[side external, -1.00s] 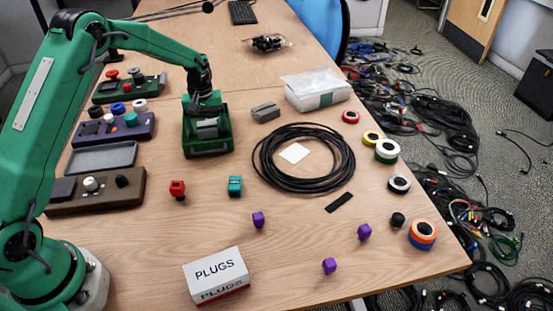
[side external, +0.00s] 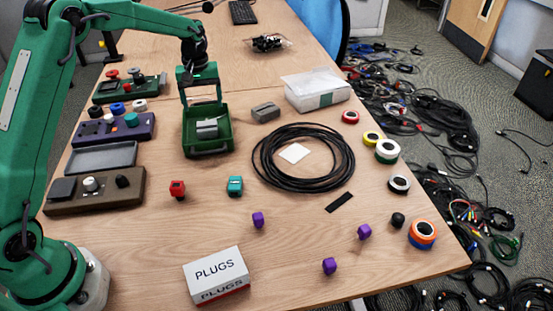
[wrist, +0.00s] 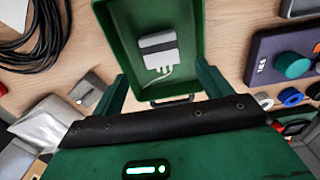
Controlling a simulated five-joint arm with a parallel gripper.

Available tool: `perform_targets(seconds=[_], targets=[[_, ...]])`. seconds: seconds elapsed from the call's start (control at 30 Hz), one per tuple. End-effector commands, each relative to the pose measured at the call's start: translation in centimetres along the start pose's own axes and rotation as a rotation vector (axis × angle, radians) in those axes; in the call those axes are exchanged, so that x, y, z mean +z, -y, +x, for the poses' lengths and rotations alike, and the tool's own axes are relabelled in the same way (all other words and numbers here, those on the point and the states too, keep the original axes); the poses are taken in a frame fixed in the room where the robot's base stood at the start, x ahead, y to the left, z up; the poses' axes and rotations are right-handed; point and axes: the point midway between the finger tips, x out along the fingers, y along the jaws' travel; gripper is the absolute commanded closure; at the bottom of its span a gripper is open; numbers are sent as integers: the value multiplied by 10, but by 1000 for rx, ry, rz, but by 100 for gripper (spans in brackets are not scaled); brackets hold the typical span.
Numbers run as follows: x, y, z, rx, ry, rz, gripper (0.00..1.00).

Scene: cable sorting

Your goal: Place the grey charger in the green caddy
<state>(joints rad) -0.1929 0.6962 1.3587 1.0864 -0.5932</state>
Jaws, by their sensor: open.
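The grey charger (side external: 207,129) lies inside the green caddy (side external: 208,152), resting near its middle. In the wrist view my gripper (wrist: 160,88) has one finger at each side, clear of the charger.
A second grey block (side external: 266,112) sits right of the caddy, near a white package (side external: 318,88). A black cable coil (side external: 262,172) lies to the right. A purple control box (side external: 115,130) stands to the left. The wood in front holds small connectors and a PLUGS box (side external: 217,275).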

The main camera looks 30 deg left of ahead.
Motion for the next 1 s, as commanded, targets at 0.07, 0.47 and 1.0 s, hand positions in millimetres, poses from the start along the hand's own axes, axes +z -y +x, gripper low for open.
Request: perform_targets(seconds=[0.07, 0.47, 1.0], targets=[[0, 0, -12, 1, -2, 0, 22], [0, 0, -36, 0, 1, 0, 22], [1, 0, -36, 1, -1, 2, 22]])
